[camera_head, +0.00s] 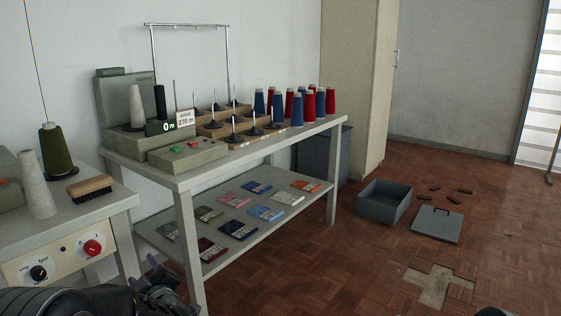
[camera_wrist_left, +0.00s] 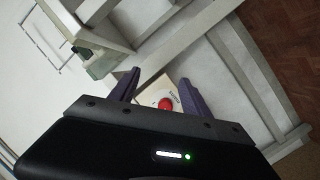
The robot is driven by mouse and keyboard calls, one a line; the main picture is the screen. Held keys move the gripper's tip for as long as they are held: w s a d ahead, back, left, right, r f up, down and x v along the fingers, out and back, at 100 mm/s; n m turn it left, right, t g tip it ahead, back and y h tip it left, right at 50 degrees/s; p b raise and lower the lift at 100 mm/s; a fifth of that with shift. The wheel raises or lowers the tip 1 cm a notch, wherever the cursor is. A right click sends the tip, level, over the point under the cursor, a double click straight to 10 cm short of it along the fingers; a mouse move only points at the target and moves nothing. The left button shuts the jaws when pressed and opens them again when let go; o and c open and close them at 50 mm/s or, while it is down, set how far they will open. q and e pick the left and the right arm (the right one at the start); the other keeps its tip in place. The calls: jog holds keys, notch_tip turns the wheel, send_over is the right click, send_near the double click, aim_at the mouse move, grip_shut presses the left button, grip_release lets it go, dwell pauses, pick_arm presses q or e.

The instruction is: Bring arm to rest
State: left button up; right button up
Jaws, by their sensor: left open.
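My left arm comes in along the bottom left edge of the head view. Its dark gripper (camera_head: 158,285) is low in front of the bench and cut off by the frame. In the left wrist view the left gripper (camera_wrist_left: 160,77) has its two fingers spread, with nothing between them. The red knob (camera_wrist_left: 166,104) of the control panel shows behind the gap between the fingers. This knob also shows in the head view (camera_head: 92,248). I cannot make out my right gripper; only a small dark piece shows at the bottom right edge.
A grey table (camera_head: 180,178) holds a winder (camera_head: 150,110), spindles and red and blue cones. Its lower shelf (camera_head: 155,228) carries several flat packets. A brush (camera_head: 89,188) lies on the left bench. An open grey bin (camera_head: 384,205) and its lid (camera_head: 436,224) are on the floor.

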pick_arm(q)
jog(key=s+d+f+m+g+h, duration=0.1)
jog(key=s+d+f+m+h, duration=0.3)
jog(key=d+f, duration=0.5)
jog(key=s+d+f+m+g+h, duration=0.15)
jog(key=d+f+m+h, duration=0.45)
jog(key=f, duration=0.6)
jog(key=s+d+f+m+g+h, duration=0.1)
jog(key=s+d+f+g, duration=0.25)
jog(key=s+f, duration=0.4)
jog(key=s+d+f+m+g+h, duration=0.2)
jog(key=s+d+f, duration=0.25)
jog(key=s, duration=0.65)
jog(key=s+d+f+m+g+h, duration=0.1)
jog(key=s+d+f+g, duration=0.3)
jog(key=s, duration=0.5)
notch_tip(320, 180, up, 30)
jog(key=s+d+p, duration=0.2)
jog(key=p, duration=2.9)
jog(key=shift+s+h, duration=0.2)
jog(key=shift+h, duration=0.1)
pick_arm(e)
notch_tip(320, 180, up, 31)
jog(key=s+a, duration=0.1)
jog(key=s, duration=0.1)
jog(key=shift+a+g, duration=0.3)
jog(key=shift+a, duration=0.1)
pick_arm(q)
jog(key=shift+f, duration=0.15)
jog(key=shift+c, duration=0.5)
